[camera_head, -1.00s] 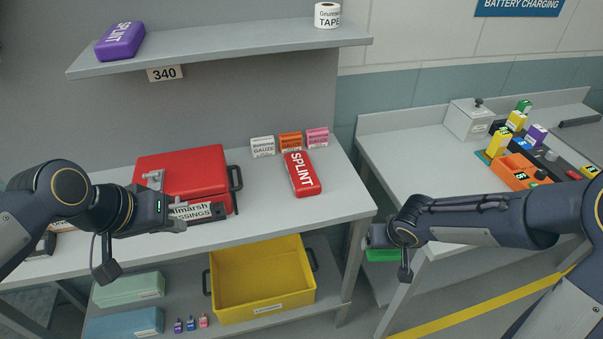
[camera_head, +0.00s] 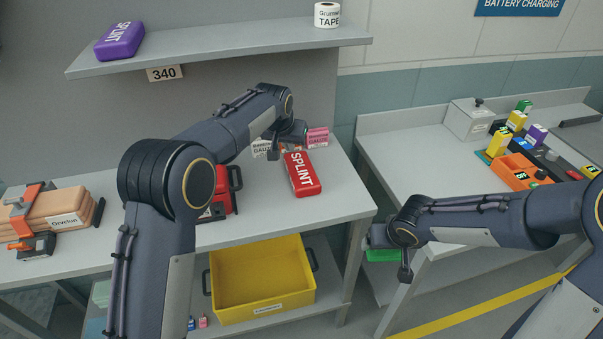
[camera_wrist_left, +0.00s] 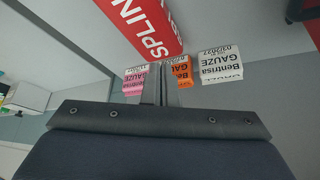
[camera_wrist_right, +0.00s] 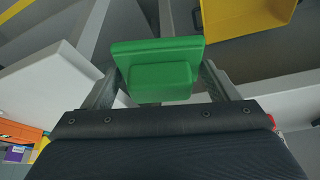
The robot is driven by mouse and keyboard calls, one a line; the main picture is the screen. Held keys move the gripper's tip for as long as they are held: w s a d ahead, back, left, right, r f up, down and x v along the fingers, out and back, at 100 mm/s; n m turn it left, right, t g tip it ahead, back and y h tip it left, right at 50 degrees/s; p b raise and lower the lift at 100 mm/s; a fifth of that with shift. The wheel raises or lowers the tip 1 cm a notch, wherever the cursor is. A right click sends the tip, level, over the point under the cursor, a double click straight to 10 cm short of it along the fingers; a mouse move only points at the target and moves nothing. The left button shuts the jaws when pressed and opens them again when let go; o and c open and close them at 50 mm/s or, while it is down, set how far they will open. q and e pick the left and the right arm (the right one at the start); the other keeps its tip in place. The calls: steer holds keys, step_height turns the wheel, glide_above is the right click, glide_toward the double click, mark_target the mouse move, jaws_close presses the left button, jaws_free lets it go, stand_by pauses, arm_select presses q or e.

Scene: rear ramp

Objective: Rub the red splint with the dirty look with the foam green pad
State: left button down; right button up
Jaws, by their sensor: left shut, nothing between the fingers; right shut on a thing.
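The red splint (camera_head: 302,173) lies flat on the left bench near its right end, white lettering up; I cannot make out dirt on it. It also shows in the left wrist view (camera_wrist_left: 145,25). My left gripper (camera_wrist_left: 160,85) is shut and empty, beside the gauze boxes at the splint's back end; its fingertips are hard to see in the head view. My right gripper (camera_wrist_right: 155,80) is shut on the green foam pad (camera_wrist_right: 158,78), low in the gap between the benches. The pad shows partly in the head view (camera_head: 383,255), mostly behind my right arm.
White gauze (camera_wrist_left: 221,63), orange gauze (camera_wrist_left: 179,72) and pink gauze (camera_head: 317,138) boxes stand behind the splint. A red case (camera_head: 236,190) is partly hidden by my left arm. A yellow bin (camera_head: 262,280) sits below. A purple splint (camera_head: 120,40) lies on the shelf.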

mark_target(294, 166)
arm_select(q)
steer(key=shift+w+d+f, duration=0.15)
steer(key=shift+d+f, duration=0.1)
steer(key=shift+d, duration=0.1)
steer(key=shift+d+f, duration=0.1)
steer(key=shift+f, duration=0.15)
arm_select(e)
steer(key=shift+f, duration=0.2)
arm_select(q)
step_height(294, 166, down, 4)
steer(key=b, duration=0.4)
steer(key=shift+f, duration=0.25)
arm_select(e)
step_height(294, 166, down, 4)
steer(key=shift+r, duration=0.1)
arm_select(q)
steer(key=shift+f+b, duration=0.45)
steer(key=shift+f, duration=0.05)
arm_select(e)
steer(key=shift+f, duration=0.35)
stand_by(0.3)
arm_select(q)
steer(key=shift+r, duration=0.2)
arm_select(e)
steer(key=shift+r, duration=0.15)
